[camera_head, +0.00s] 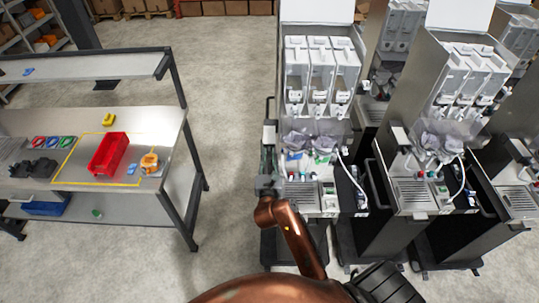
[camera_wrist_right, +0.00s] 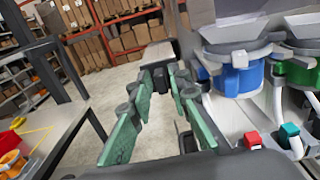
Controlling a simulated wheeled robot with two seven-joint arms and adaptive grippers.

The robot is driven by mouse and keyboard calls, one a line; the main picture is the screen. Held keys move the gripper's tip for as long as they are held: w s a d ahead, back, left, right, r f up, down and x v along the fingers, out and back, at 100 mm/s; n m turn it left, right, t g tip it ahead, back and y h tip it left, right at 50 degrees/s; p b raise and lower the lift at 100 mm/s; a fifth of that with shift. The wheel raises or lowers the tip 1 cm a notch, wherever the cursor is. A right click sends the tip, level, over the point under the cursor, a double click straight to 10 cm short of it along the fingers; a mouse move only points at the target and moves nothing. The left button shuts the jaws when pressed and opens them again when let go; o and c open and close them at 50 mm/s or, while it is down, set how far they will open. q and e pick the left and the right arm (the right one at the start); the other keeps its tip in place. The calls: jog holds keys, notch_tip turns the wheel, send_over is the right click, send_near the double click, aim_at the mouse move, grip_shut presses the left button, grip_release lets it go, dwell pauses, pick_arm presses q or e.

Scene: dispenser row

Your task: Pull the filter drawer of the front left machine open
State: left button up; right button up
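The front left machine (camera_head: 326,196) is a tall white and grey dispenser with clear canisters on top. A pale box-like part with a dark handle (camera_head: 269,132) sits on its left side; I cannot tell for certain that it is the filter drawer. My right gripper (camera_head: 268,158) is beside the machine's left side, just below that part. In the right wrist view its green fingers (camera_wrist_right: 158,105) are spread with a gap between them. A dark block (camera_wrist_right: 161,80) shows beyond or between the fingertips; contact is unclear. My left gripper is not in view.
Blue (camera_wrist_right: 238,76) and green (camera_wrist_right: 298,72) funnel holders are close right of my right gripper. A workbench (camera_head: 150,118) with a red bin (camera_head: 108,153) stands at left. Open floor (camera_head: 228,90) lies between bench and machine. More machines (camera_head: 425,180) stand at right.

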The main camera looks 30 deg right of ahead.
grip_shut()
dwell(0.3)
jog(key=p+v, duration=0.1)
jog(key=v, duration=0.7)
jog(key=shift+o, duration=1.8)
grip_release()
jog(key=shift+r, duration=0.1)
